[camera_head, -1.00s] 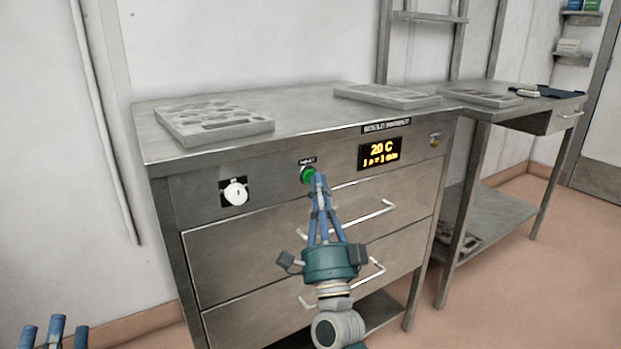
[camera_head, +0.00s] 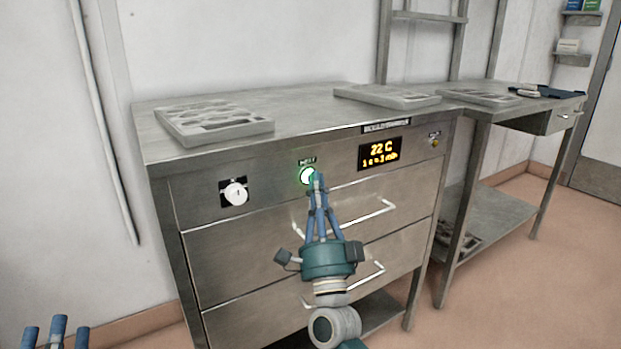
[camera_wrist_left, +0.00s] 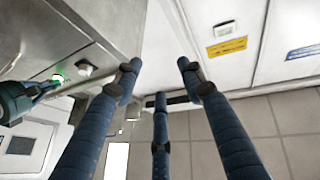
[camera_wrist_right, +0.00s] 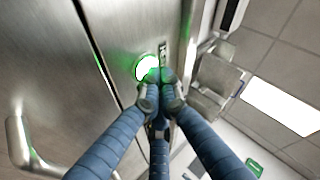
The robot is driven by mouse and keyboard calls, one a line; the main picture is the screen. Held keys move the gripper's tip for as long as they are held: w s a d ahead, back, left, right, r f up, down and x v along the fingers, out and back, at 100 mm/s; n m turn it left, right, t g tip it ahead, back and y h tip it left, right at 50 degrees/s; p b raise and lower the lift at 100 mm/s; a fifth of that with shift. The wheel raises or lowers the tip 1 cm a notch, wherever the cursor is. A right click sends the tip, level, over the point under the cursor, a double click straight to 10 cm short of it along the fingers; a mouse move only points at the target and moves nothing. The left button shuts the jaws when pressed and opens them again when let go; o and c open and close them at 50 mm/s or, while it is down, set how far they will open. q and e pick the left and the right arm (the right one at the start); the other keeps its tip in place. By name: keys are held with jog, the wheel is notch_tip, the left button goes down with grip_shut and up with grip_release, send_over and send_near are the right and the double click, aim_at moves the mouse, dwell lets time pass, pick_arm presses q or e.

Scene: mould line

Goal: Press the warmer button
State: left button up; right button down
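The warmer button (camera_head: 306,176) is round and lit bright green-white on the front panel of the steel warmer (camera_head: 290,146). It also glows in the right wrist view (camera_wrist_right: 146,68). My right gripper (camera_head: 317,180) has its blue fingers brought together, with nothing held. Its fingertips are at the lower right edge of the button; I cannot tell for sure whether they touch it. The orange display (camera_head: 380,152) reads 22 C with a line of smaller text below. My left gripper (camera_head: 58,325) is at the lower left, fingers spread and empty, away from the warmer.
A white round knob (camera_head: 236,193) sits left of the button. Two drawers with bar handles (camera_head: 350,216) lie below the panel. Grey mould trays (camera_head: 214,124) rest on top. A steel side table (camera_head: 520,108) stands at the right. Floor is free at the right front.

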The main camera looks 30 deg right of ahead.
pick_arm(q)
jog(key=shift+w+f, duration=0.1)
jog(key=shift+w+a+f+g+y, duration=0.1)
jog(key=shift+w+f+g+y, duration=0.15)
jog(key=shift+f, duration=0.35)
jog(key=shift+w+f+g+y, duration=0.15)
jog(key=shift+f+g, duration=0.2)
jog(key=shift+f, duration=0.25)
pick_arm(e)
jog(key=shift+s, duration=0.4)
pick_arm(q)
notch_tip(320, 180, down, 9)
jog(key=w+g+y+p, duration=0.1)
jog(key=g+p, duration=0.1)
jog(key=g, duration=0.2)
jog(key=shift+a, duration=0.35)
pick_arm(e)
jog(key=s, duration=0.6)
jog(key=shift+d, duration=0.15)
pick_arm(q)
jog(key=shift+r, duration=0.1)
